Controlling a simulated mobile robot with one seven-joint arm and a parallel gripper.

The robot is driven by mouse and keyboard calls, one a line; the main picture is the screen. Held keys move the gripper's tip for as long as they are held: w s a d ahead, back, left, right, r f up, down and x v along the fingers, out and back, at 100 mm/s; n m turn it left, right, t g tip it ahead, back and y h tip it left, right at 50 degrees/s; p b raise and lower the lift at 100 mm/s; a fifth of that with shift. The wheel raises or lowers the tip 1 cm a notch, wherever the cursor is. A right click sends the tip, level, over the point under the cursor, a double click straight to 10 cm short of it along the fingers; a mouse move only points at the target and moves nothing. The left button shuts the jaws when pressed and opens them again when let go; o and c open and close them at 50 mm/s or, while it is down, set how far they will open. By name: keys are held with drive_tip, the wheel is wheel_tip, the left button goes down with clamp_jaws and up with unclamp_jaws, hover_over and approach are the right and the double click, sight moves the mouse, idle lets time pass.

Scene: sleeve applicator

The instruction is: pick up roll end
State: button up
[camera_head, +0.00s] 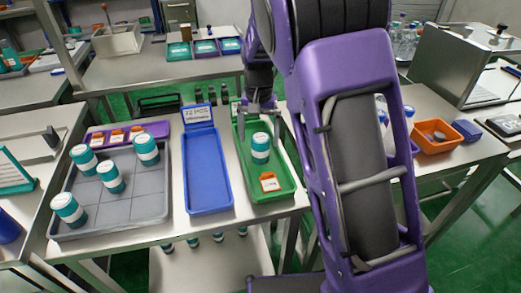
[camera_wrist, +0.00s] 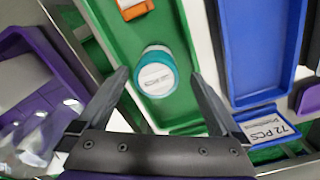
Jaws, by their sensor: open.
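A teal-and-white roll (camera_head: 260,148) stands in the green tray (camera_head: 285,172), behind an orange-and-white tag (camera_head: 269,182). My gripper (camera_head: 261,108) is over the far end of this tray and points down. In the wrist view the same roll (camera_wrist: 157,72) shows its white labelled top between and just beyond the two fingertips. My gripper (camera_wrist: 160,76) is open and empty, with a finger on either side of the roll in the picture. Whether the fingertips reach down to the roll's height I cannot tell.
A blue tray (camera_head: 208,172) stands left of the green one, empty, with a "72 PCS" sign (camera_head: 198,116). Farther left, a grey tray (camera_head: 125,205) holds several similar rolls. An orange bin (camera_head: 434,137) stands on the right table. My arm covers the centre right.

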sight(260, 150)
drive_tip(key=shift+s+d+f+b, duration=0.15)
drive_tip(key=shift+f+b, duration=0.1)
drive_tip(key=shift+f, duration=1.1)
drive_tip(key=shift+s+d+f+b, duration=0.1)
drive_tip(key=shift+f+b, duration=0.15)
drive_tip(key=shift+f, duration=1.1)
drive_tip(key=shift+a, duration=0.1)
drive_tip(key=c, duration=1.5)
